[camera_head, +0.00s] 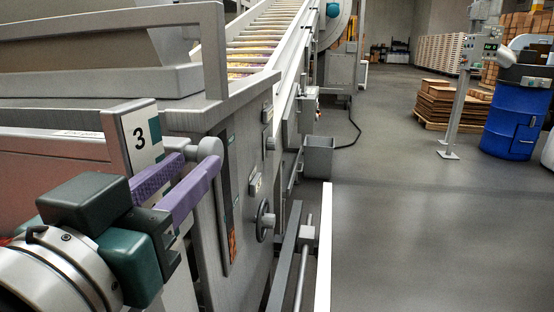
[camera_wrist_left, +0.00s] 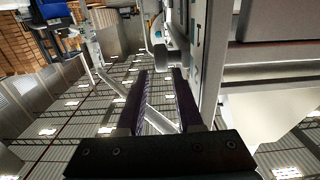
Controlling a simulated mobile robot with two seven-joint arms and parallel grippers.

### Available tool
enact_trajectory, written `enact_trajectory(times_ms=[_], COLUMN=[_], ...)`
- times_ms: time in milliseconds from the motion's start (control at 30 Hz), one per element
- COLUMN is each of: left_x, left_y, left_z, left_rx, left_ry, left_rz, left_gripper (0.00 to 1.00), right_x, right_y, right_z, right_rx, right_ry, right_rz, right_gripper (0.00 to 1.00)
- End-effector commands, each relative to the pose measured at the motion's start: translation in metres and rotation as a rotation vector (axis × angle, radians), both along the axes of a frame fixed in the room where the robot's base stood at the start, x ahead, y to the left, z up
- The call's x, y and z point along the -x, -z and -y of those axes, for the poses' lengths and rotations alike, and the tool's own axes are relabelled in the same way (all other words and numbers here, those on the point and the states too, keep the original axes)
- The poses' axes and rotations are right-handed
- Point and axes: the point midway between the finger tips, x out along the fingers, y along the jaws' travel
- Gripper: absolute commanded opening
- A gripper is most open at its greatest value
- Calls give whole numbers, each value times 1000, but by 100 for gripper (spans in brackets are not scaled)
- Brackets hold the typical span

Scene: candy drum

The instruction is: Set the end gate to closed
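My left gripper (camera_head: 198,162) has purple fingers that stand apart with a gap between them. The gap also shows in the left wrist view (camera_wrist_left: 160,78), with no object clearly gripped. In the head view its fingertips are at a rounded grey knob (camera_head: 209,147) on the grey machine, beside the panel marked 3 (camera_head: 139,138). I cannot tell whether they touch the knob. No part is clearly labelled as the end gate, and its position cannot be told. My right gripper is not in view.
The machine's side carries a handwheel (camera_head: 265,220). A grey bin (camera_head: 318,157) stands beside the machine. A blue drum (camera_head: 513,118) and a pallet of cardboard (camera_head: 450,103) stand at the right. The floor in front is clear.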

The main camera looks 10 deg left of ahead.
Motion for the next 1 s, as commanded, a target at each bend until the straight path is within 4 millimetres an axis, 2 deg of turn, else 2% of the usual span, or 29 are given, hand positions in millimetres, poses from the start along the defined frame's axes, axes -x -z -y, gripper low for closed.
enact_trajectory(times_ms=[500, 700, 967, 1000], left_x=[-81, -93, -94, -94], left_y=[-2, -1, -1, -1], left_z=[3, 3, 3, 3], left_rx=[-1, 0, 0, 0], left_ry=[0, -1, -1, -1], left_rz=[0, -2, -2, -2], left_gripper=[35, 35, 35, 30], right_x=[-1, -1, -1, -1], right_y=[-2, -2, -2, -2], right_z=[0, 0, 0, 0], right_rx=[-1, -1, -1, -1], right_ry=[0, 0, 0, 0], right_rz=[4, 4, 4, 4], right_gripper=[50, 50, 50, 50])
